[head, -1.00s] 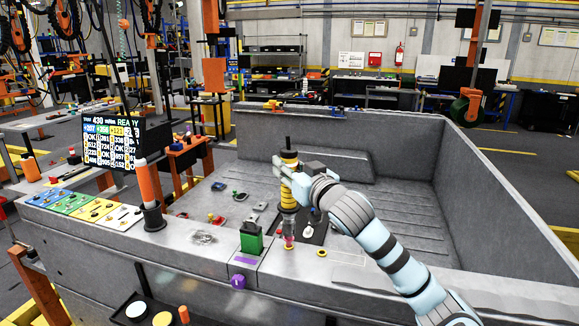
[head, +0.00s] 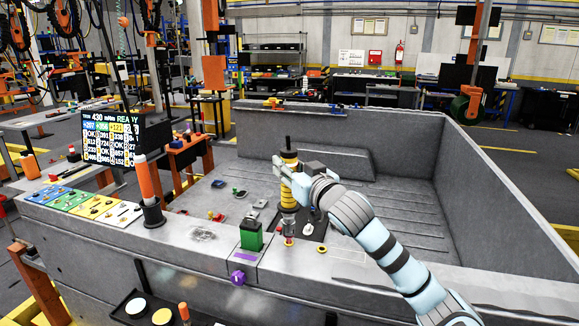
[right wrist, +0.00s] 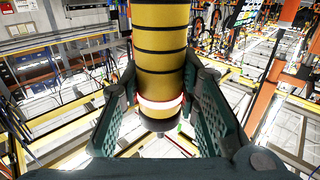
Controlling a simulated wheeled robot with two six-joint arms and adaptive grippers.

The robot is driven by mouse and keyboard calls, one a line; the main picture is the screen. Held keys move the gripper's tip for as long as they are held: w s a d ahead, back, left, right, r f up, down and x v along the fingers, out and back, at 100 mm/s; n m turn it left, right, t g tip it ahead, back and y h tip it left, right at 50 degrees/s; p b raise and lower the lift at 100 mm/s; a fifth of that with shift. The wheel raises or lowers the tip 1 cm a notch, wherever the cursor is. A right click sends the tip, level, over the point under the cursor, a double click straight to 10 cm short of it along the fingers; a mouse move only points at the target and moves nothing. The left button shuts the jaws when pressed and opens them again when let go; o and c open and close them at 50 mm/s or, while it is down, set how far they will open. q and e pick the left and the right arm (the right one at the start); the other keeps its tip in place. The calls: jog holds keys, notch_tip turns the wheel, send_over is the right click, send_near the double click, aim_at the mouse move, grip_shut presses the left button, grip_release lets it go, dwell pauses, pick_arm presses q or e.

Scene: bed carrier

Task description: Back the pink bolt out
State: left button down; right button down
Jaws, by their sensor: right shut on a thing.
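My right gripper (head: 284,172) is shut around a yellow tool (head: 288,199) with black bands, held upright over the near ledge. The right wrist view shows the gripper (right wrist: 160,95) with a finger on either side of the tool's yellow barrel (right wrist: 160,45), which has a lit white and red ring. Below the barrel, a grey socket end (head: 289,224) reaches down over the pink bolt's spot. Only a small reddish-pink part (head: 288,241) shows at its base; the rest of the bolt is hidden. I cannot tell how far the socket is seated. My left gripper is out of view.
A green block (head: 251,236) stands left of the tool, and a yellow ring (head: 321,248) lies to its right. A purple bolt (head: 238,277) sticks out of the front face. An orange post (head: 148,185) stands farther left. A screen (head: 113,135) reads READY.

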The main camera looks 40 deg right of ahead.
aim_at(289, 141)
jog(key=shift+f, duration=0.15)
jog(key=shift+r+p, duration=0.4)
jog(key=shift+p, duration=0.1)
dwell(0.7)
jog(key=shift+r, duration=0.1)
notch_tip(289, 141, up, 7)
jog(key=p, duration=0.7)
dwell(0.4)
